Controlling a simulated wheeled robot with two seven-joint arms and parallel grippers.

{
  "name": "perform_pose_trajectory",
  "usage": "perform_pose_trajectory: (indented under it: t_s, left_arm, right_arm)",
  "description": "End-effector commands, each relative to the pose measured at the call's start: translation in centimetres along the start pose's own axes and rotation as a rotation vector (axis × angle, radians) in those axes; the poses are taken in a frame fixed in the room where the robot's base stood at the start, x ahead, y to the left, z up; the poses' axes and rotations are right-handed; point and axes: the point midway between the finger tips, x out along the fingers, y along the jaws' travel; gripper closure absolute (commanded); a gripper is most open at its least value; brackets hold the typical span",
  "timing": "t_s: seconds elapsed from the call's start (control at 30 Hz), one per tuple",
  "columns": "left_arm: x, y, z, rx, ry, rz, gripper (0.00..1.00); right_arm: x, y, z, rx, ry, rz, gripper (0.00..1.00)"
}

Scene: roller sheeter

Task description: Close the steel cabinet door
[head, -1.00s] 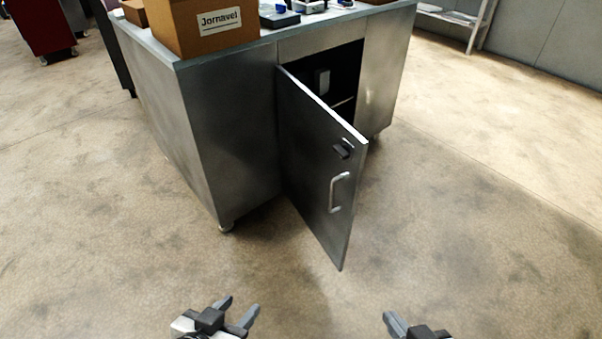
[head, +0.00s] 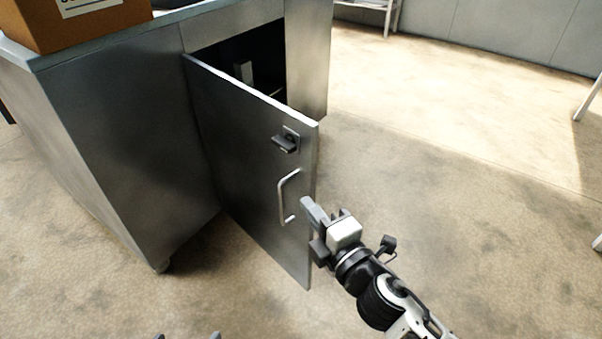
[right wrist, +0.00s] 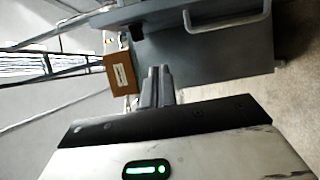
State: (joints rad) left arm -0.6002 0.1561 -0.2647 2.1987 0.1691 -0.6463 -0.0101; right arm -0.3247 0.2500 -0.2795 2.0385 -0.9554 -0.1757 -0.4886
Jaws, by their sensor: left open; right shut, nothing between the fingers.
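The steel cabinet door (head: 245,150) stands open, swung out from the cabinet (head: 125,120), with its dark inside showing behind it. The door has a bar handle (head: 284,198) and a black latch (head: 286,142) near its free edge. My right gripper (head: 308,208) is shut and empty, by the door's free edge just right of the handle. I cannot tell whether it touches the door. In the right wrist view its closed fingers (right wrist: 158,82) show below the door panel (right wrist: 210,55) and handle (right wrist: 230,22). My left gripper (head: 187,337) is open, only its fingertips showing at the bottom edge.
A cardboard box (head: 80,22) sits on the cabinet's top, also seen in the right wrist view (right wrist: 122,74). The concrete floor (head: 430,170) right of the door is clear. Pale legs of other furniture (head: 588,100) stand at the far right.

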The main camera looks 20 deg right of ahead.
Motion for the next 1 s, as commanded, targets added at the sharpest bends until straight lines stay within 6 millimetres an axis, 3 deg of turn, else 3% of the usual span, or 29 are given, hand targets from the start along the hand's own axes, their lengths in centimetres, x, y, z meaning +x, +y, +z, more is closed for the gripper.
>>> perform_pose_trajectory:
  t_s: [0.4,0.63,1.0]
  left_arm:
    - [-0.4,-0.1,-0.4,0.001,0.008,-0.006,0.15]
    - [-0.4,-0.1,-0.3,0.001,0.007,-0.005,0.15]
    - [-0.4,0.0,-0.3,0.000,0.005,-0.005,0.15]
  right_arm:
    - [8.8,0.2,0.1,0.003,-0.002,0.002,1.00]
    - [9.3,0.1,3.2,0.001,-0.003,-0.002,1.00]
    - [9.5,0.1,4.0,0.005,-0.003,-0.002,1.00]
